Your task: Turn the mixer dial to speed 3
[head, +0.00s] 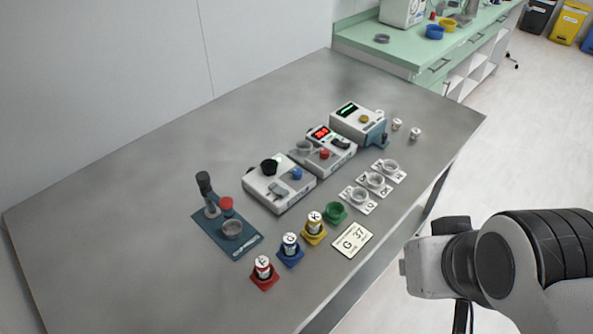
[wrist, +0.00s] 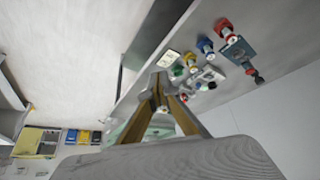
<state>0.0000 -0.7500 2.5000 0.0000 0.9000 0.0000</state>
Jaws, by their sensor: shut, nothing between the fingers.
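Three white devices stand in a row on the grey table in the head view. The nearest device (head: 280,188) has a black cup-like top (head: 269,167) and a blue knob (head: 297,173); it may be the mixer, but no label is legible. The middle device has a red display (head: 320,132) and a red knob (head: 324,154). The far device has a green display (head: 347,110) and a yellow knob (head: 364,119). Dial marks are too small to read. My gripper (wrist: 158,82) is shut and empty in the wrist view, away from the devices.
Red (head: 265,279), blue (head: 290,255) and yellow (head: 313,233) holders with labelled vials, and a green holder (head: 335,212), line the front. A card reading "G 37" (head: 353,240) lies beside them. A blue stand (head: 241,245) is left. The table's left area is clear.

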